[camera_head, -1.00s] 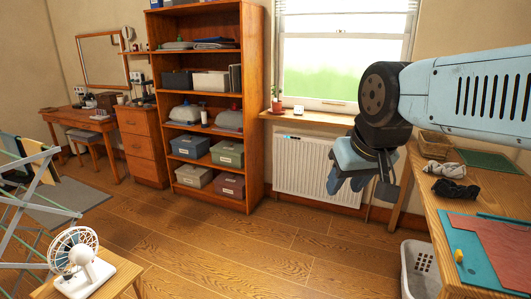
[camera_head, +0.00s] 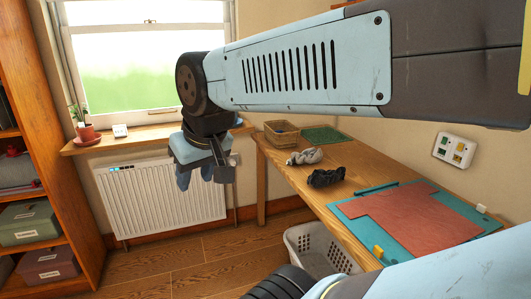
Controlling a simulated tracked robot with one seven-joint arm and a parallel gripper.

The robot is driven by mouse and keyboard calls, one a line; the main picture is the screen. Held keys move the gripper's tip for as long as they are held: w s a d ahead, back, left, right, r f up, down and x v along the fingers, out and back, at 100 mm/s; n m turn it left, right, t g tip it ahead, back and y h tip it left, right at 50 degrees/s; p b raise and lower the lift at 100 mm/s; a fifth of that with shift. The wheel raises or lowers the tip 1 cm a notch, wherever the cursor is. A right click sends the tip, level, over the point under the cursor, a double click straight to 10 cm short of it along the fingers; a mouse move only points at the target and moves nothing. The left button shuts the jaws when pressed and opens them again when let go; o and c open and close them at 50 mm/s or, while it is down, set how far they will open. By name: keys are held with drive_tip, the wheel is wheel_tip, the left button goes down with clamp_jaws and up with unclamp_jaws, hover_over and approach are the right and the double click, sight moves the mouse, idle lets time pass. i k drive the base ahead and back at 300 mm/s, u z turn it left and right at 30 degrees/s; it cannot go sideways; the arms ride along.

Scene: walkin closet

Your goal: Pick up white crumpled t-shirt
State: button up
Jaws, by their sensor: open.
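A small crumpled whitish-grey cloth (camera_head: 305,156), which looks like the white t-shirt, lies on the wooden table (camera_head: 282,163) at right of centre. A dark crumpled cloth (camera_head: 326,177) lies just in front of it. My gripper (camera_head: 205,176) hangs from my raised arm, open and pointing down, in front of the radiator and left of the table. It appears empty and is apart from the whitish cloth.
A wicker basket (camera_head: 281,132) and a green mat (camera_head: 326,134) lie at the table's far end. A teal mat (camera_head: 350,209) with red fabric (camera_head: 420,218) covers the near part. A grey laundry basket (camera_head: 318,250) stands under the table's edge. A radiator (camera_head: 160,198) is behind my gripper.

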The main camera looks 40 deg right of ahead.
sight(310, 155)
drive_tip(key=z, duration=0.35)
drive_tip(key=i, duration=1.1)
drive_tip(key=z, duration=0.75)
drive_tip(key=i, duration=0.4)
drive_tip(key=z, duration=0.25)
drive_tip(key=k, duration=0.85)
drive_tip(key=z, duration=0.2)
drive_tip(key=i, duration=0.9)
drive_tip(key=u, duration=0.15)
